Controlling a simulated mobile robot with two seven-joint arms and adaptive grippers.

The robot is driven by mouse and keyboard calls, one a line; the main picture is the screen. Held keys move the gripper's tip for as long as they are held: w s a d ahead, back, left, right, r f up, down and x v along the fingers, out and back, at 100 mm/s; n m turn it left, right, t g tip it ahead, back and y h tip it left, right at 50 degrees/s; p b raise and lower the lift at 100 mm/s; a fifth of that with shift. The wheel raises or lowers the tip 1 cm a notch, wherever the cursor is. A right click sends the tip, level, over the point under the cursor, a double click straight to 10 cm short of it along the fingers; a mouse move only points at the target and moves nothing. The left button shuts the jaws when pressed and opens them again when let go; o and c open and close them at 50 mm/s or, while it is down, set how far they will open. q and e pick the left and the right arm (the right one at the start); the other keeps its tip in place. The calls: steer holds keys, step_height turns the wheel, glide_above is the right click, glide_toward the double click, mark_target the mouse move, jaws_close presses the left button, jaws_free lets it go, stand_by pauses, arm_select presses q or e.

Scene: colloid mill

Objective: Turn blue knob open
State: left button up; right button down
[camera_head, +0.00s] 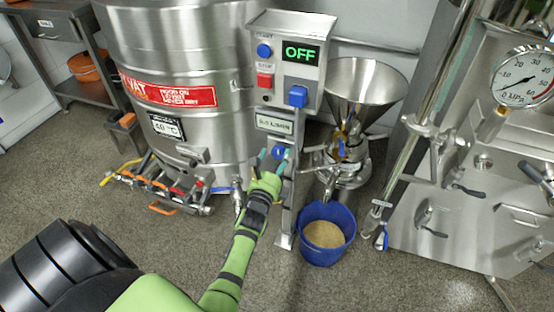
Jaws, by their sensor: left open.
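A round blue knob (278,152) sits on the grey post below a flow label reading about 0.0 L/min. My left gripper (274,159) is at this knob, its teal-tipped fingers apart on either side of it. I cannot tell whether the fingers touch the knob. The control box (288,62) above has a green OFF display (300,53), a blue start button (264,50), a red stop button (264,80) and a blue square switch (298,96). My right gripper is not in view.
A large steel vat (190,50) stands left of the post, with valves and pipes (170,187) low in front. A steel funnel (366,85) and a blue bucket (327,250) of grainy stuff stand right. A steel machine with a pressure gauge (523,78) is farther right.

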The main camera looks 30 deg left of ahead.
arm_select(q)
steer(key=shift+w+a, duration=0.1)
steer(key=shift+w, duration=0.25)
steer(key=c, duration=1.1)
steer(key=shift+c, duration=0.2)
